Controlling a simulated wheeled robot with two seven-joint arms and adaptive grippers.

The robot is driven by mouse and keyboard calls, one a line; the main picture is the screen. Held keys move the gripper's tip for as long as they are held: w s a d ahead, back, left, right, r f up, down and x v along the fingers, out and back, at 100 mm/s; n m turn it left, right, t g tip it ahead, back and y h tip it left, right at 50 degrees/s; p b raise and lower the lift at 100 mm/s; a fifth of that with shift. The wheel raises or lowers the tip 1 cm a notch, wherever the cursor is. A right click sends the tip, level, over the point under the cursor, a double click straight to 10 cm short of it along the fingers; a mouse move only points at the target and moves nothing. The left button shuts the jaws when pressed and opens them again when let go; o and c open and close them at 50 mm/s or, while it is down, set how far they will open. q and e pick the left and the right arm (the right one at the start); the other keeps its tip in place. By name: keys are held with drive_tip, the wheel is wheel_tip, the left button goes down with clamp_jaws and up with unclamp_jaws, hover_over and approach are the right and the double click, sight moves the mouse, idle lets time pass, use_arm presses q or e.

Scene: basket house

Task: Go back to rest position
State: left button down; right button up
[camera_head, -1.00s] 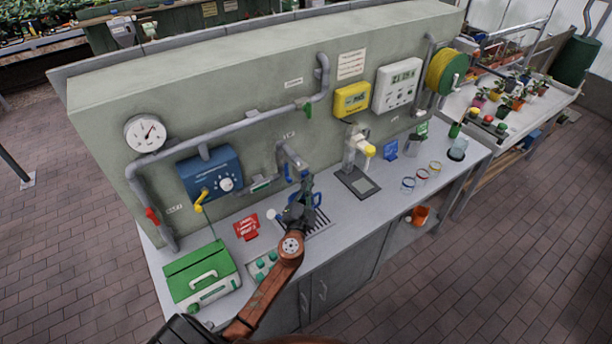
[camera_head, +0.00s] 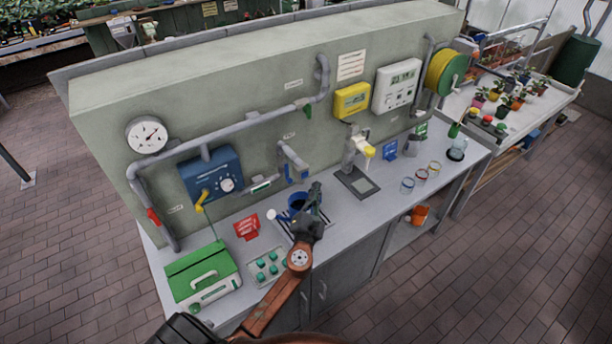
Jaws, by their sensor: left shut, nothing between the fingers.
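My left gripper (camera_head: 316,188) is shut and empty, its fingers pointing up over the counter by the sink grate. My orange arm reaches it from the bottom edge. A blue watering can (camera_head: 296,201) with a pale spout end stands on the grate below the tap (camera_head: 292,155), just left of the gripper. The gripper hides part of the can's right side, and I cannot tell whether they touch. My right gripper is not in view.
A green-and-white box (camera_head: 202,275) and a panel of green knobs (camera_head: 267,267) lie left of my arm. A red sign (camera_head: 246,227) stands behind. Several glass jars (camera_head: 420,175) stand at right. The grey wall (camera_head: 240,110) carries pipes and gauges.

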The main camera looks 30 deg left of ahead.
use_arm(q)
drive_tip(key=shift+s+d, duration=0.35)
drive_tip(key=shift+d, duration=0.5)
drive_tip(key=shift+a, duration=0.1)
